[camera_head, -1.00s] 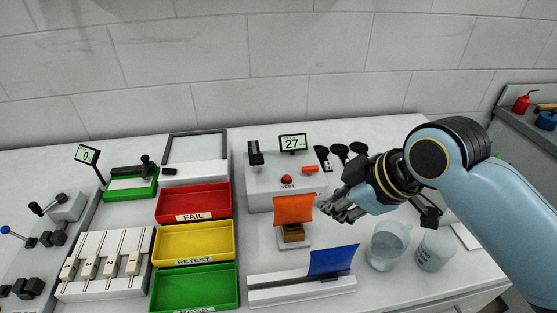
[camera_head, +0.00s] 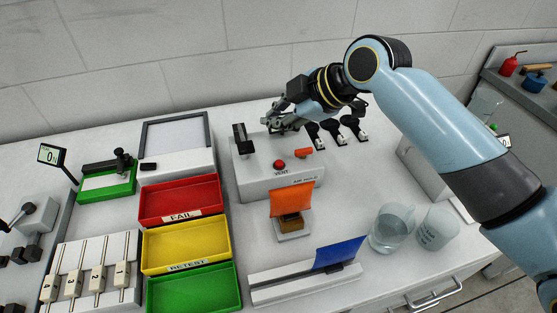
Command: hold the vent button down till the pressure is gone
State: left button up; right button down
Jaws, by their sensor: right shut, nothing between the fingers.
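My right gripper (camera_head: 270,124) is shut and empty, above the back of the box, behind the button in the picture. It hides the place where the small display stood, so no pressure reading shows. My left gripper is not in view.
Red, yellow and green trays (camera_head: 181,198) stand left of the box. An orange flag on a small block (camera_head: 291,225) and a blue flag on a rail (camera_head: 338,254) are in front. A pitcher (camera_head: 392,229) and a beaker (camera_head: 439,227) stand at the right.

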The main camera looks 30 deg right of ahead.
jog(key=f, duration=0.1)
jog(key=b, duration=0.7)
send_over(277, 165)
notch_tip(277, 165, down, 6)
jog(key=shift+f, duration=0.25)
jog(key=shift+f+b, duration=0.4)
jog(key=shift+f, duration=0.3)
jog(key=shift+f, duration=0.1)
jog(key=shift+f, duration=0.25)
jog(key=shift+f+b, duration=0.35)
jog(key=shift+f, duration=0.15)
dwell(0.7)
jog(key=shift+r, duration=0.1)
dwell(2.5)
jog(key=shift+r+p, duration=0.8)
jog(key=shift+p, duration=0.1)
